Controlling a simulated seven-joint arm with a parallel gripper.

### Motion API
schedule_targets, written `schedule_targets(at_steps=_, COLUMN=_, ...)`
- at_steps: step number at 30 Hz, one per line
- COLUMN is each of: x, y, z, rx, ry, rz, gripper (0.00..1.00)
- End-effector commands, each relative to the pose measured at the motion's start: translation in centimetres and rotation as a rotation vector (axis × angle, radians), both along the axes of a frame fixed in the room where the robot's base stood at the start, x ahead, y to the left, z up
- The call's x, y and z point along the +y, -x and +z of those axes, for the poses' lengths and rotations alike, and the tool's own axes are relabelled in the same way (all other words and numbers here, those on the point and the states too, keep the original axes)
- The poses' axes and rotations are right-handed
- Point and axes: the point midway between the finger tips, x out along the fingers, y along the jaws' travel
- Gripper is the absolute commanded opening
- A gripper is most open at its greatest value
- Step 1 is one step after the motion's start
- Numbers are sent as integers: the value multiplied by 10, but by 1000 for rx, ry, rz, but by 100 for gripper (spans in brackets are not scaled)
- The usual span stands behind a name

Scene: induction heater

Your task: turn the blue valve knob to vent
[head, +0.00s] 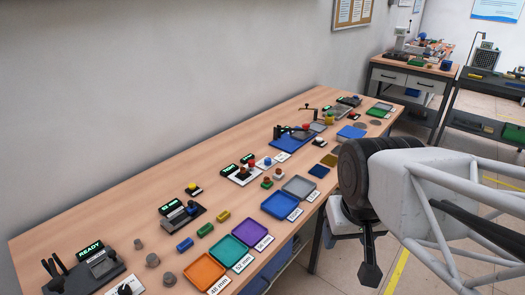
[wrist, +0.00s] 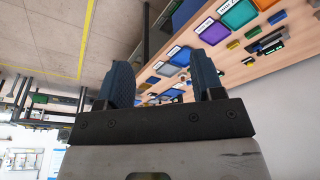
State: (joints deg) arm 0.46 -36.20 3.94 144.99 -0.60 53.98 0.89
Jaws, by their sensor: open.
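A small blue knob (head: 267,160) stands on a pale base near the middle of the bench in the head view, just right of a red knob (head: 242,172). It is too small to read any vent mark or its pointing direction. Other small blue parts are on the bench, so I cannot be sure this is the valve. My gripper (wrist: 164,80) is open and empty, its two blue-grey fingers wide apart in the wrist view. In the head view it hangs off the bench's right side, well apart from the knob. I cannot pick out the blue knob in the wrist view.
The wooden bench (head: 60,236) runs along the wall. Orange (head: 204,272), green, purple and grey trays line its front edge. Lit displays (head: 90,250) and a black device with a lever (head: 290,131) stand behind. Open floor lies right of the bench.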

Motion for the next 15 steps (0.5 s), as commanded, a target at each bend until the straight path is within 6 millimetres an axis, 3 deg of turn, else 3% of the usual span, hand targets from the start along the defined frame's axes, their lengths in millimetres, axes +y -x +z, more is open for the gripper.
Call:
schedule_targets(at_steps=8, x=1, y=-23, z=9, rx=9, ry=8, rz=40, gripper=61)
schedule_targets(at_steps=15, x=2, y=-70, z=23, rx=24, ry=26, rz=123, gripper=61)
